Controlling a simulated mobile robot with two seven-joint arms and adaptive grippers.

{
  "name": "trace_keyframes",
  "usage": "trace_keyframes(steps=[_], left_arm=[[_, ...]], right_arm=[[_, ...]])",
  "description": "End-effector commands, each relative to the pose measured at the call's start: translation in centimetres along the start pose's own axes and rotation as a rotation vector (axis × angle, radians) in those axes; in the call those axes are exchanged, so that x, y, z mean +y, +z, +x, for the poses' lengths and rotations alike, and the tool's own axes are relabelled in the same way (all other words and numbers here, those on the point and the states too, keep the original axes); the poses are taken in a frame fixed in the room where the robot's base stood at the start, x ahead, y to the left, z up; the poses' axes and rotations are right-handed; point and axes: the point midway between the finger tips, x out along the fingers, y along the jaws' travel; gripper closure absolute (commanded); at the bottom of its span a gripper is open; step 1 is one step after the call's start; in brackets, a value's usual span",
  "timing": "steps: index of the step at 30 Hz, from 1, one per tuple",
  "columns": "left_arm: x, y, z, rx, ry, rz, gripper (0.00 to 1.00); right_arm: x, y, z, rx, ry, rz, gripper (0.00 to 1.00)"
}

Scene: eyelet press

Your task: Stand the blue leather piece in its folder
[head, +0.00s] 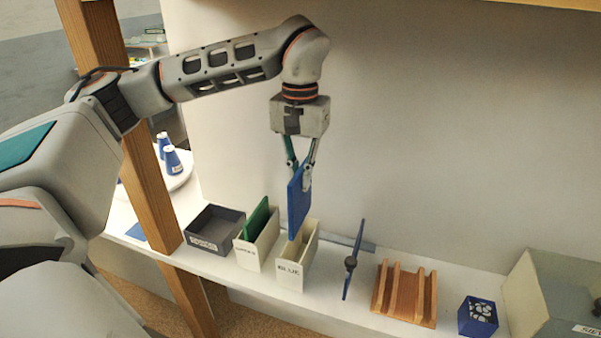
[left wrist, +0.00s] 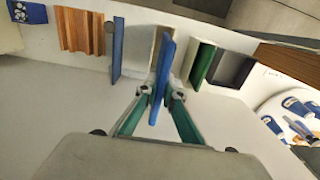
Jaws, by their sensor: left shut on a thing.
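The blue leather piece (head: 298,203) is a thin flat panel held upright in my left gripper (head: 305,176), whose fingers are shut on it. In the left wrist view the piece (left wrist: 162,75) shows edge-on between the fingers of the left gripper (left wrist: 158,95). The cream folder labelled BLUE (head: 290,275) stands on the shelf directly below the piece. The piece's lower edge is at the folder's opening in the head view; whether it is inside cannot be told. My right gripper is not in view.
A cream folder (head: 246,257) holding a green piece (head: 257,217) stands just left of the BLUE folder. A dark grey tray (head: 213,230) is further left. A blue upright plate (head: 355,262), a wooden rack (head: 404,292) and a blue box (head: 478,317) stand to the right. A wooden post (head: 150,190) rises at left.

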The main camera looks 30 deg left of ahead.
Motion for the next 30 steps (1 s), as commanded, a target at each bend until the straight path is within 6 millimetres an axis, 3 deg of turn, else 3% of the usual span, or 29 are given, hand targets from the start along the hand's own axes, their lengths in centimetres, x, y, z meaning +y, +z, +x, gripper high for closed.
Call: trace_keyframes(steps=[6,30], left_arm=[[0.0,0.0,-0.1,0.002,-0.003,-0.001,1.0],[0.0,0.0,3.4,0.0,-0.002,0.0,1.0]], right_arm=[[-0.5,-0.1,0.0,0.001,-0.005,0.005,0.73],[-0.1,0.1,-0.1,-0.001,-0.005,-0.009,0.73]])
